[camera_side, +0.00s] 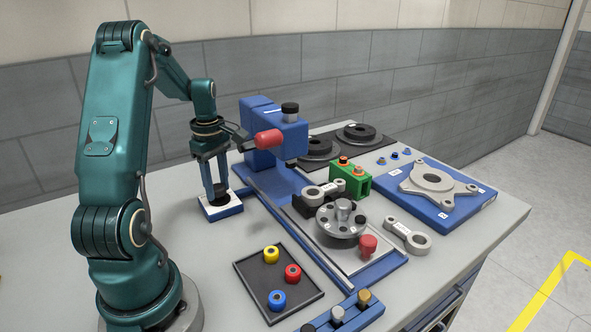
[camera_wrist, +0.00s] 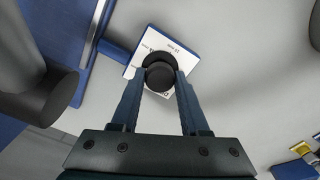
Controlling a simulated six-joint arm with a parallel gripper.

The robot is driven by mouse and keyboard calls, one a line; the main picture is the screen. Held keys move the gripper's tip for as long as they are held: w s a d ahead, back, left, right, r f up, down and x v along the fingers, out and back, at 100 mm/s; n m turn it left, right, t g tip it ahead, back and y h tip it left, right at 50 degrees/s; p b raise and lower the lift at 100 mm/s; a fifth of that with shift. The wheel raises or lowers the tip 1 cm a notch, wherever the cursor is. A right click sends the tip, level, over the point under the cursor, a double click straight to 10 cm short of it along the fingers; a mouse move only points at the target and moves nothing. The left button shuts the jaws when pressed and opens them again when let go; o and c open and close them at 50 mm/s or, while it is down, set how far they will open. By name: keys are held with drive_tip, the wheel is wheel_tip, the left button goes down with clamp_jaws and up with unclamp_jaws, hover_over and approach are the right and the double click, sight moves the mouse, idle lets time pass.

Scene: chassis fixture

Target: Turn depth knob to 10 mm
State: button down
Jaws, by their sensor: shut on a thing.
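The depth knob (camera_wrist: 159,73) is a black round knob on a small blue block with a white printed top plate (camera_wrist: 183,57). Some print shows on the plate in the wrist view, but the setting cannot be read. In the side view the block (camera_side: 222,207) stands on the table to the left of the blue fixture. My gripper (camera_wrist: 160,77) points down over the block, with its two blue fingers shut on the knob from both sides. In the side view the fingers (camera_side: 217,188) partly hide the knob.
A blue press-like fixture with a red handle (camera_side: 268,139) stands just right of my gripper. A dark tray (camera_side: 259,299) with yellow, red and blue rings lies in front. A grey round hub (camera_side: 341,219) sits on the fixture bed. Table left of the block is clear.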

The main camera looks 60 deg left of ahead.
drive_tip(key=shift+n, duration=1.3)
drive_tip(key=n, duration=0.2)
drive_tip(key=shift+n, duration=0.7)
drive_tip(key=n, duration=0.3)
drive_tip(key=shift+n, duration=0.3)
drive_tip(key=shift+n, duration=1.7)
